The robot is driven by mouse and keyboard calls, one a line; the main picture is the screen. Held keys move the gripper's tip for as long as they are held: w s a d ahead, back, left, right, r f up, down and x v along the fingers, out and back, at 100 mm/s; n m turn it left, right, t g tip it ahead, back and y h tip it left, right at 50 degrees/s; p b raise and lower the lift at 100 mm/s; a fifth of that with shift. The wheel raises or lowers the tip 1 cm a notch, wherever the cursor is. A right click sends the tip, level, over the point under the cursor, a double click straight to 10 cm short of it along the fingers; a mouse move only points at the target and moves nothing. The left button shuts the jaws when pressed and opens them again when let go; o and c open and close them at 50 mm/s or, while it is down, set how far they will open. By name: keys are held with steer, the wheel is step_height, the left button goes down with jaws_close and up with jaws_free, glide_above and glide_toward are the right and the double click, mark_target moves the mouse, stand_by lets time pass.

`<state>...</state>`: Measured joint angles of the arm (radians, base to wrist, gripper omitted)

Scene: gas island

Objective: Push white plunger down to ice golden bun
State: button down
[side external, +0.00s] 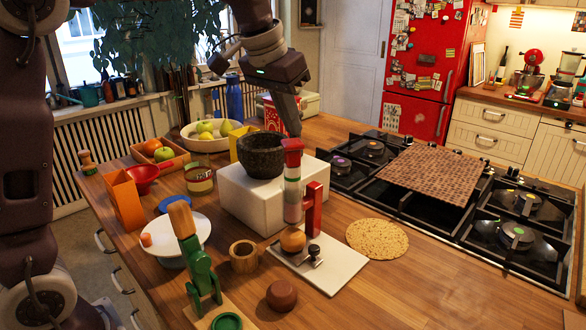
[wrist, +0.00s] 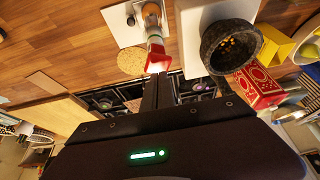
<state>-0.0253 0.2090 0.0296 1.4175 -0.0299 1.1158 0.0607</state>
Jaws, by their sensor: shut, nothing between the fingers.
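An upright dispenser has a red top (side external: 292,146), a pale tube (side external: 292,200) and a red post (side external: 312,204) on a white board (side external: 338,264). The golden bun (side external: 292,240) sits on the board directly under the tube. My gripper (side external: 295,134) is shut and empty, pointing down at the dispenser's top. Its fingertips look at or just above the red top; I cannot tell if they touch. In the wrist view the fingertips (wrist: 157,76) are close to the red top (wrist: 158,52), which has a bright pale end. A separate white plunger is not clearly visible.
A dark stone mortar (side external: 262,155) on a white block (side external: 246,196) stands close left of the dispenser. A flat round pancake (side external: 377,239) lies to its right. A green stand with a wooden knob (side external: 196,262) is at front left. The stove (side external: 350,168) is behind right.

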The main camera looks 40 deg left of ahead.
mark_target(292, 141)
steer(key=shift+f, duration=1.9)
stand_by(0.9)
steer(key=shift+r, duration=3.6)
steer(key=s+f, duration=0.4)
steer(key=s, duration=0.5)
steer(key=s+d+f, duration=0.1)
steer(key=s+f, duration=0.2)
steer(key=s, duration=0.7)
steer(key=s+f+t, duration=0.1)
steer(key=s+f, duration=0.3)
steer(key=s, duration=0.6)
steer(key=shift+d+f, duration=0.3)
